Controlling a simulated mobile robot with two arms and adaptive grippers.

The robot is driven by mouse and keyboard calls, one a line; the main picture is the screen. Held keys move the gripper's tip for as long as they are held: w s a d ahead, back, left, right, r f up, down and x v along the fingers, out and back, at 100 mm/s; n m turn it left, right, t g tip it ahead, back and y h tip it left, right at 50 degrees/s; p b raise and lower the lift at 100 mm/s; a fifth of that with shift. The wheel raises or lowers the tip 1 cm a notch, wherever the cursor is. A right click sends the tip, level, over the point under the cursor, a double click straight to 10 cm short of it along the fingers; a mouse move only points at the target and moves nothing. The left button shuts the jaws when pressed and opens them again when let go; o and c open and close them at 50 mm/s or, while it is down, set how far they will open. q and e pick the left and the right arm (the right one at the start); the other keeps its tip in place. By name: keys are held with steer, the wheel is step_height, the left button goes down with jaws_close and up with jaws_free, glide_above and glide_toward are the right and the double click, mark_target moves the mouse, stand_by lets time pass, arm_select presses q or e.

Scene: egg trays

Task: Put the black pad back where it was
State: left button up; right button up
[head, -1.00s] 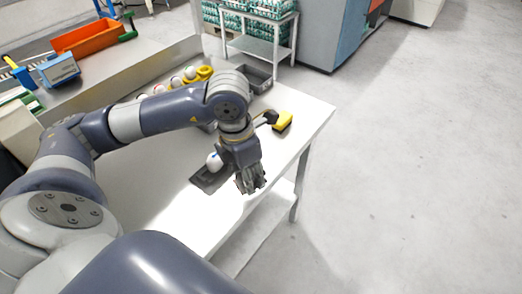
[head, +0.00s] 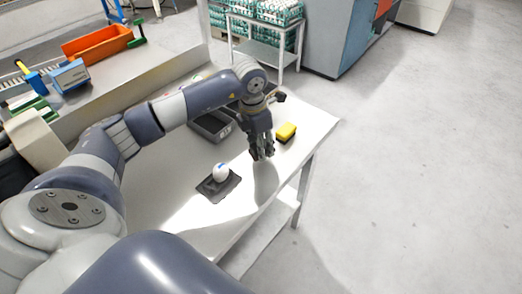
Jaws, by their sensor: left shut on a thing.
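My left gripper (head: 262,150) hangs fingers down over the table's right part, left of a yellow and black sponge-like block (head: 287,131). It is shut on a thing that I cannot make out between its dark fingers. A flat dark pad (head: 206,188) lies on the white table, lower left of the gripper and apart from it. A white rounded object (head: 221,173) with a blue mark stands on this pad. My right gripper is out of view.
A grey bin (head: 216,135) stands on the white table (head: 165,195) behind the pad, partly behind my left arm. The table's right edge drops to open floor. An orange crate (head: 98,44) and a blue device (head: 69,75) are at the back left.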

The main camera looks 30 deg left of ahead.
arm_select(q)
step_height(320, 180, down, 3)
steer(key=shift+r+p, duration=0.15)
steer(key=shift+p, duration=0.5)
steer(key=shift+f, duration=0.35)
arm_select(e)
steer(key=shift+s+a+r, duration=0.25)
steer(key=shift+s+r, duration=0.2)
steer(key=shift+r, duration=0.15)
arm_select(q)
steer(key=shift+f, duration=0.1)
steer(key=shift+f+b, duration=0.15)
steer(key=shift+b, duration=0.15)
steer(key=o, duration=0.9)
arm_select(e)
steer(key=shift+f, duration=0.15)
